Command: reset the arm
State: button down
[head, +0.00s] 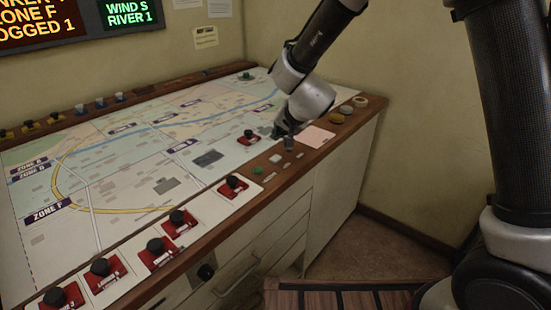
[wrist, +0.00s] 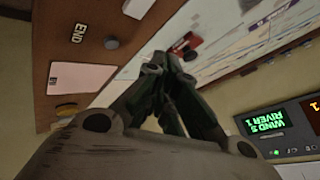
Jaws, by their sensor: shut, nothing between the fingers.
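My arm (head: 306,100) reaches over the right end of the map console. My gripper (head: 283,131) is shut and empty, just above the front wooden edge, close to a red panel with a black knob (head: 249,137). In the wrist view the gripper (wrist: 163,62) shows with its fingertips together, over the border of wood and map. A grey knob (head: 289,142) stands close to the gripper on the wood. In the wrist view a dark round knob (wrist: 111,43) is beside an END label (wrist: 81,32). I cannot tell if the fingertips touch anything.
The map console (head: 120,150) has several red panels with black knobs along its front, such as one at a corner (head: 233,183). A pale pink card (head: 313,136) and round items (head: 346,109) lie on the right edge. Lit signs (head: 128,14) hang behind.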

jog(key=s+f+g, duration=0.1)
jog(key=s+f+n+g, duration=0.1)
jog(key=s, duration=0.1)
jog(key=s+f+n+g, duration=0.1)
jog(key=s, duration=0.1)
jog(key=shift+s+a+f+y, duration=0.1)
jog(key=shift+s+a+y, duration=0.1)
jog(key=shift+a+y, duration=0.2)
jog(key=s, duration=0.1)
jog(key=s+d+n+g, duration=0.1)
jog(key=s, duration=0.1)
jog(key=shift+s+d+g, duration=0.1)
jog(key=shift+s+g, duration=0.15)
jog(key=shift+g, duration=0.05)
jog(key=s+d+r+h, duration=0.1)
jog(key=s+d+r, duration=0.5)
jog(key=d, duration=0.6)
jog(key=s+d+r+h, duration=0.2)
jog(key=s+d+r, duration=0.4)
jog(key=s+d, duration=0.3)
jog(key=s+d+r+h, duration=0.2)
jog(key=s+d+r, duration=0.4)
jog(key=d, duration=1)
jog(key=shift+s+d+r+n, duration=0.3)
jog(key=shift+s+d+r, duration=0.05)
jog(key=shift+s, duration=0.9)
